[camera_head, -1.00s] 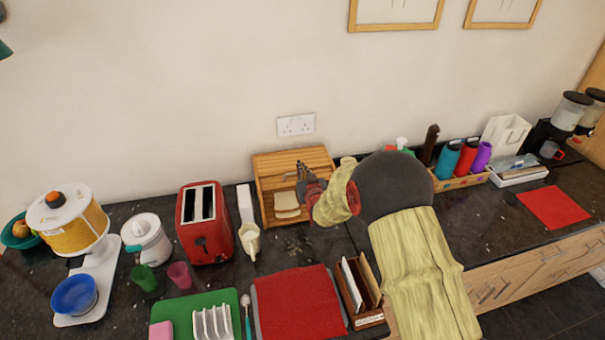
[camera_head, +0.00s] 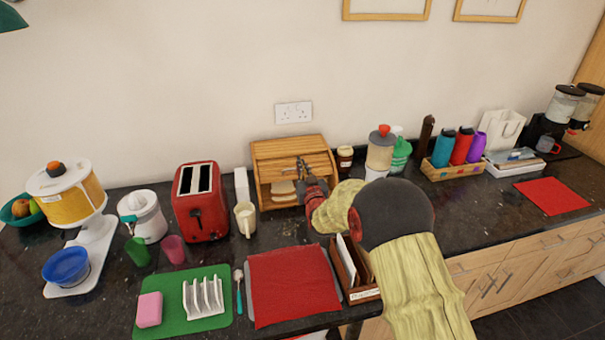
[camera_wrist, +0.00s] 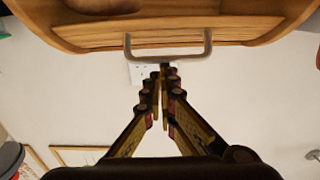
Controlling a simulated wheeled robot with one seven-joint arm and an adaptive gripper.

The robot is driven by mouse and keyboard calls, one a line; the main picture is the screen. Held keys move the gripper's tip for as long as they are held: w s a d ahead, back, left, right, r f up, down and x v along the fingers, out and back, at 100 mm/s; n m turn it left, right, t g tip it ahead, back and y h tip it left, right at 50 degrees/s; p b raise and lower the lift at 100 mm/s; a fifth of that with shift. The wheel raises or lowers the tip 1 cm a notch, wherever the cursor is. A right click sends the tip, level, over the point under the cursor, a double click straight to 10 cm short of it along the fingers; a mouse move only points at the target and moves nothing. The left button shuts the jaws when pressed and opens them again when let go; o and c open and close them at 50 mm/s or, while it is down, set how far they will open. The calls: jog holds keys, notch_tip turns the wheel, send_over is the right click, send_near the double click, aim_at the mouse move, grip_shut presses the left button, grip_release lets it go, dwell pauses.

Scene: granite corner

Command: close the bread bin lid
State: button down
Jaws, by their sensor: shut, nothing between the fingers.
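The wooden bread bin (camera_head: 264,193) stands against the wall, with pale bread slices (camera_head: 283,188) showing in its open lower front. Its slatted lid (camera_head: 285,148) is partly down, covering the upper front. My gripper (camera_head: 302,168) is at the front of the lid, fingers shut and empty. In the wrist view, the wooden lid (camera_wrist: 190,32) fills the top and its metal bar handle (camera_wrist: 208,45) hangs from the edge. My fingertips (camera_wrist: 163,70) are together right by the bar's middle; I cannot tell whether they touch it.
A white block (camera_head: 241,184) and a cream jug (camera_head: 245,220) stand close left of the bin, beside the red toaster (camera_head: 201,205). A small jar (camera_head: 345,158) and a blender-like container (camera_head: 380,150) stand to the right. A red mat (camera_head: 292,285) and letter holder (camera_head: 352,268) lie in front.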

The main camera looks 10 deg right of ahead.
jog(key=s+f+b, duration=0.5)
jog(key=shift+f, duration=0.15)
dwell(0.7)
